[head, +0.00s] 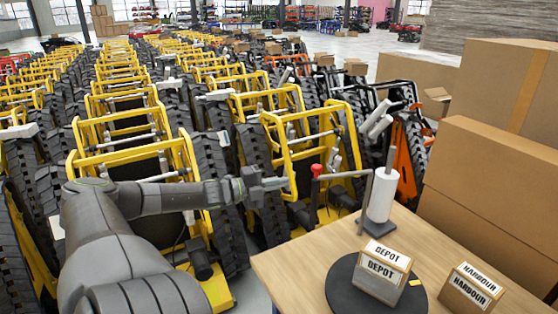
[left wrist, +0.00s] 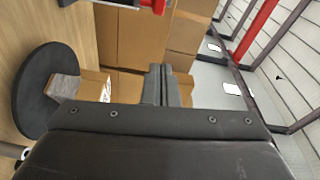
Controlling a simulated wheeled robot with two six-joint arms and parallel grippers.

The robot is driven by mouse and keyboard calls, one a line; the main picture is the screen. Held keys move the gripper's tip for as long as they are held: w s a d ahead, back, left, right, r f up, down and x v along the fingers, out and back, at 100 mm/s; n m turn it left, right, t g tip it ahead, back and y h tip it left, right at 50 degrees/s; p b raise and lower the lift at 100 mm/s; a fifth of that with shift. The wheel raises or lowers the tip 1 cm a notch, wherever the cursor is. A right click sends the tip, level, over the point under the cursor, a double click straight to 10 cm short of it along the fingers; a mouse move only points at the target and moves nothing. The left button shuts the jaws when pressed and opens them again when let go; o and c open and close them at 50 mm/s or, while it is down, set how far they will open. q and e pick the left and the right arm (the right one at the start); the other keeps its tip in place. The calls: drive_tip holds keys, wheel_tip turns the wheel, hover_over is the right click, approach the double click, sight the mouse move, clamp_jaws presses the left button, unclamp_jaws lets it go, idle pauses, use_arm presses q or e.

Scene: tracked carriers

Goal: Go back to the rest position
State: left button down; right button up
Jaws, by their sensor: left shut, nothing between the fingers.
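My left arm reaches in from the left in the head view, with its gripper (head: 279,183) stretched out in front of the yellow tracked carriers (head: 140,155). The gripper is shut and empty. It points right, toward a red-topped post (head: 316,172) with a grey bar; I cannot tell the exact gap. In the left wrist view the two dark fingers (left wrist: 161,84) are closed together. My right gripper is in neither view.
A wooden table (head: 300,262) stands at lower right. On it are a black round plate (head: 340,290) bearing a DEPOT block (head: 382,272), a HARBOUR block (head: 472,291) and a white roll (head: 382,195). Large cardboard boxes (head: 490,190) stand at right.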

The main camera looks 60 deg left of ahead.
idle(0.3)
use_arm(q)
drive_tip(key=s+a+f+n+g+y+b, duration=0.1)
drive_tip(key=s+a+f+n+y, duration=0.35)
drive_tip(key=f, duration=0.65)
drive_tip(key=s+a+f+n+g+y, duration=0.25)
drive_tip(key=s+f+n, duration=0.2)
drive_tip(key=f, duration=0.75)
drive_tip(key=s+d+f+n+g+y+b, duration=0.15)
drive_tip(key=s+f, duration=0.25)
drive_tip(key=f, duration=0.4)
drive_tip(key=s+d+f+n+g, duration=0.2)
drive_tip(key=s+f+n, duration=0.15)
drive_tip(key=f, duration=0.45)
drive_tip(key=s+d+f+n+g+h, duration=0.1)
drive_tip(key=s+d+f+n+g, duration=0.1)
drive_tip(key=s+d+f, duration=0.5)
drive_tip(key=s+d+f+n+g+h, duration=0.1)
drive_tip(key=s+d+f+g, duration=0.3)
drive_tip(key=d, duration=1.1)
drive_tip(key=s+d+f+n+g+h+b, duration=0.1)
drive_tip(key=s+d+f+n+g, duration=0.1)
drive_tip(key=s+d+f, duration=0.8)
wheel_tip(320, 180, down, 5)
drive_tip(key=shift+s+d+r+n+g, duration=0.1)
drive_tip(key=shift+s+d+n+g, duration=0.25)
drive_tip(key=shift+d+n, duration=0.3)
drive_tip(key=shift+w, duration=0.1)
